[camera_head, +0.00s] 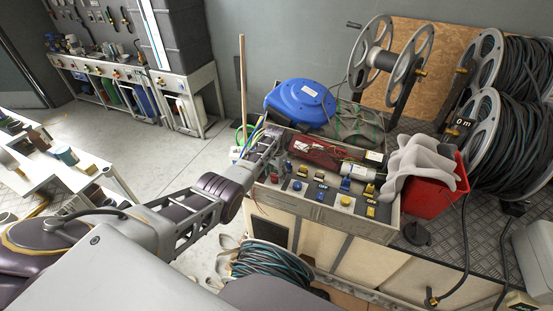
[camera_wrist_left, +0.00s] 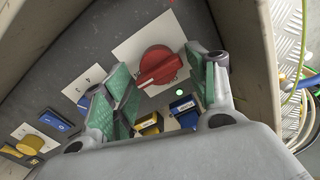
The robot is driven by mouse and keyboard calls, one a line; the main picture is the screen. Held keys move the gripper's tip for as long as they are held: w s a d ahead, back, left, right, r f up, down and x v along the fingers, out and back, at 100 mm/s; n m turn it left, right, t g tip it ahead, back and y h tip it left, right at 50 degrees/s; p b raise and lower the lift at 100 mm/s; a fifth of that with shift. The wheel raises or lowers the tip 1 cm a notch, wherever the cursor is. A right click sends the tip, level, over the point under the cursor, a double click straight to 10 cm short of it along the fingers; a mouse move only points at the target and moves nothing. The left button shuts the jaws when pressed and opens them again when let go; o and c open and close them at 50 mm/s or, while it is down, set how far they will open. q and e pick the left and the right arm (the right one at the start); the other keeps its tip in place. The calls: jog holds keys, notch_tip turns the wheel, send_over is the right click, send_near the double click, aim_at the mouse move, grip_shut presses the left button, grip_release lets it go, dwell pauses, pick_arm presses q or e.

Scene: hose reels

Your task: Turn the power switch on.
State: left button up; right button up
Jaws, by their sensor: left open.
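A red rotary switch (camera_wrist_left: 158,66) on a white plate shows in the left wrist view, its pointer ridge slanted. I cannot read a label that names it as the power switch. My left gripper (camera_wrist_left: 165,80) is open, with its green-padded fingers on either side of the red switch in this view; contact cannot be told. In the head view my left gripper (camera_head: 263,146) is over the left rear of the control panel (camera_head: 318,198) and hides the switch there. My right gripper is not in view.
A green light (camera_wrist_left: 180,92) is lit beside the switch. Blue and yellow switches (camera_wrist_left: 150,122) sit close to the fingers. A raised wall (camera_wrist_left: 249,55) borders the panel. A blue hose reel (camera_head: 300,103) and a red bin (camera_head: 436,190) stand nearby.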

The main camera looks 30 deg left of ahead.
aim_at(276, 175)
pick_arm(q)
notch_tip(276, 175, up, 11)
jog(key=shift+f, duration=0.2)
dwell(0.6)
jog(key=shift+d+f, duration=0.1)
dwell(0.5)
